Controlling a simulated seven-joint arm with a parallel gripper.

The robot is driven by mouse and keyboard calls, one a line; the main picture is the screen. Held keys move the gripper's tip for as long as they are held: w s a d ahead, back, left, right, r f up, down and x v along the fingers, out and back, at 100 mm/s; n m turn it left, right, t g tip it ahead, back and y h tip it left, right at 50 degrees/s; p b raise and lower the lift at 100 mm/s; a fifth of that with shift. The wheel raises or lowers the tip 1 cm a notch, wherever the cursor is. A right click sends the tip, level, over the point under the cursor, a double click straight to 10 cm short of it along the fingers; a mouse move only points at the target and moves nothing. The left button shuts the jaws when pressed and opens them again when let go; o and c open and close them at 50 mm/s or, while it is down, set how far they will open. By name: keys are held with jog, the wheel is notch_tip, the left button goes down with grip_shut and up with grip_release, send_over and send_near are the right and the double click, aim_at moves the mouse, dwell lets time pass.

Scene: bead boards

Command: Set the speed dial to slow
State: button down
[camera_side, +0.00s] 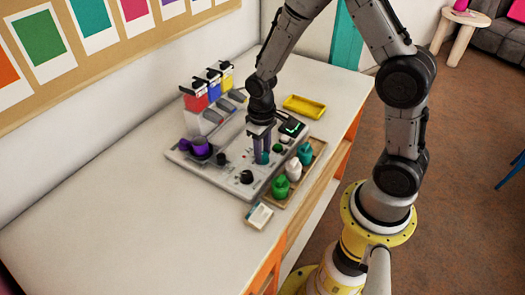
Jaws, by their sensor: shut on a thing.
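A pale grey control board (208,176) lies on the white table and carries two black knobs. One black knob (246,177) is near its front corner, and another black knob (221,159) is nearer its middle. I cannot tell which is the speed dial or read any setting. My gripper (262,158) points down over the right part of the board, behind and right of the front knob and apart from both knobs. It is shut on a small teal piece (263,158), partly hidden by the fingers. I cannot tell whether the piece touches the board.
Red, blue and yellow containers (214,83) stand along the back. Purple cups (200,146) are at the left. Green, white and teal bottles (293,170) stand in a wooden tray at the right. A yellow tray (304,106) lies behind, a small white box (259,216) in front. The left table is clear.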

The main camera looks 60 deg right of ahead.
jog(key=shift+m, duration=0.6)
jog(key=c, duration=0.5)
grip_release()
jog(key=shift+r, duration=0.1)
notch_tip(320, 180, up, 14)
jog(key=shift+a+f, duration=0.1)
jog(key=shift+f, duration=0.05)
